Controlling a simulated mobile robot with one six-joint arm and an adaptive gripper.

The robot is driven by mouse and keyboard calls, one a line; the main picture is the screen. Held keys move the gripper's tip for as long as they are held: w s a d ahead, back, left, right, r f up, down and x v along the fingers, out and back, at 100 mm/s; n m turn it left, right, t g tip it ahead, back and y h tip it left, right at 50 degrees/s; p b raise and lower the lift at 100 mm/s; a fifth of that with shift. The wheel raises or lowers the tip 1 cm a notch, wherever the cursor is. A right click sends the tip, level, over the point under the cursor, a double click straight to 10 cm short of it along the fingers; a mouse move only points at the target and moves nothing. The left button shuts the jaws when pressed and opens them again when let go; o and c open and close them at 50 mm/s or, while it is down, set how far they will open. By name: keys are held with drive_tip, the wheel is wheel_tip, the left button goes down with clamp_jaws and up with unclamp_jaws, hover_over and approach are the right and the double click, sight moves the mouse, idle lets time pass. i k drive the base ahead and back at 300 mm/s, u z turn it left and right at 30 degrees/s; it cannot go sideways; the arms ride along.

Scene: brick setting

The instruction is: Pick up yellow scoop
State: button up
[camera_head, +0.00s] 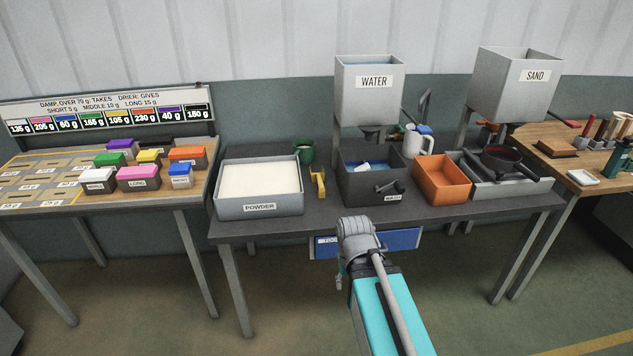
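The yellow scoop (318,182) lies on the dark middle table, in the gap between the white powder tray and the dark wash bin. Its long side runs roughly front to back. My arm reaches up from the bottom of the view, and its end (357,237) is in front of the table's front edge, below and right of the scoop. The fingers are hidden or too small to make out, so I cannot tell whether my gripper is open or shut. It is apart from the scoop.
The powder tray (260,207) stands left of the scoop and the wash bin (360,188) right. A green mug (304,153) stands behind it. An orange bin (442,182) and a dark pan (501,160) are farther right. A blue drawer (400,240) hangs under the table edge.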

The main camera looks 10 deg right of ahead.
sight(318, 177)
drive_tip(key=u, duration=0.05)
drive_tip(key=i, duration=0.95)
drive_tip(key=z, duration=0.05)
